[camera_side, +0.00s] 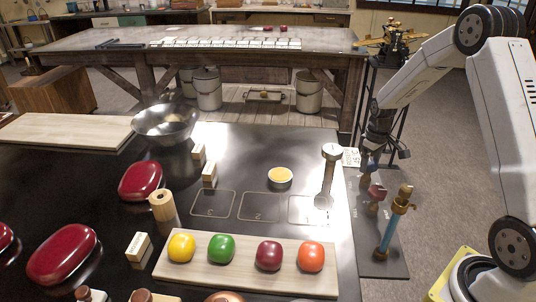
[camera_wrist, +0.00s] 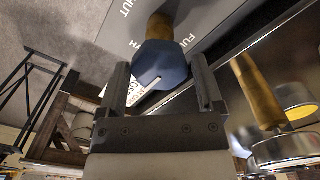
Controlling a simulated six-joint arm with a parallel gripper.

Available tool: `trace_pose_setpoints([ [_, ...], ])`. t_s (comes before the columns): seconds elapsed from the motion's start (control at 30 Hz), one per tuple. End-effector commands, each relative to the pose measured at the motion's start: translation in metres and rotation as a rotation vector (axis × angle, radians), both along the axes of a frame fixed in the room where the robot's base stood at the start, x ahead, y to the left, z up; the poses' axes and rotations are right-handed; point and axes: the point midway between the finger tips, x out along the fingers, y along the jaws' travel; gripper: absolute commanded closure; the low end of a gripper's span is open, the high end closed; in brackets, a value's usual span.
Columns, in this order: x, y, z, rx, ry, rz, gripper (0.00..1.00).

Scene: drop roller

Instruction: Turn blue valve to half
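The blue valve (camera_wrist: 160,65) has a faceted blue knob on a brass stem. It stands on a dark panel (camera_wrist: 215,22) with white lettering, where "HUT" and "FU" are readable. My gripper (camera_wrist: 160,62) has one finger on each side of the knob. The fingers are spread toward the ends of the palm, and I cannot see clear contact with the knob. A white label lies behind the knob, partly hidden. In the side view my gripper (camera_side: 385,148) is over the far end of the panel (camera_side: 385,262), and the blue knob (camera_side: 371,166) is partly hidden below it.
A red-knobbed valve (camera_side: 376,192) and a taller blue pipe with a brass top (camera_side: 395,220) stand nearer on the same panel.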

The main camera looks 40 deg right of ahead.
Motion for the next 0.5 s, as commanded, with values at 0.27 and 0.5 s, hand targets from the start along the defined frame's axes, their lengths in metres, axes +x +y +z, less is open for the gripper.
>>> trace_pose_setpoints([
  [0.27,0.000,0.000,0.000,0.000,0.000,-0.001,0.00],
  [0.5,0.000,0.000,0.010,-0.001,-0.001,-0.001,0.00],
])
